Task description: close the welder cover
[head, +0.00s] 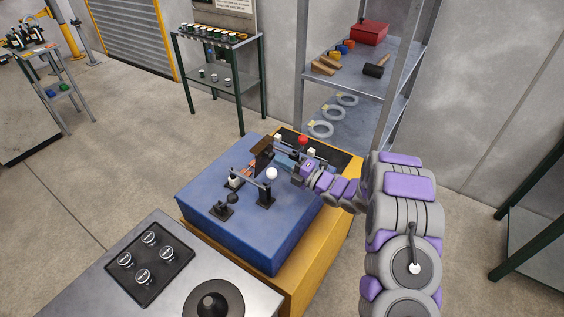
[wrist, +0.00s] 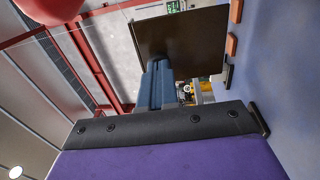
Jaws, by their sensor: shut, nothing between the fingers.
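The welder (head: 232,240) is a blue-topped machine on a yellow base. What looks like its cover, a dark brown panel (head: 262,152), stands raised near the far part of the blue top. In the wrist view this panel (wrist: 180,42) stands upright ahead of my gripper's purple and black body. My gripper (head: 294,177) is low over the blue top, to the right of the panel. It is shut and empty. Its fingertips are small in the head view, and I cannot tell whether they touch anything.
A white ball knob (head: 272,173), a red knob (head: 303,139) and a black bracket (head: 264,195) stand close to my gripper. A metal control table (head: 190,290) is in front. A shelf rack (head: 345,85) stands behind. Open floor (head: 120,185) lies to the left.

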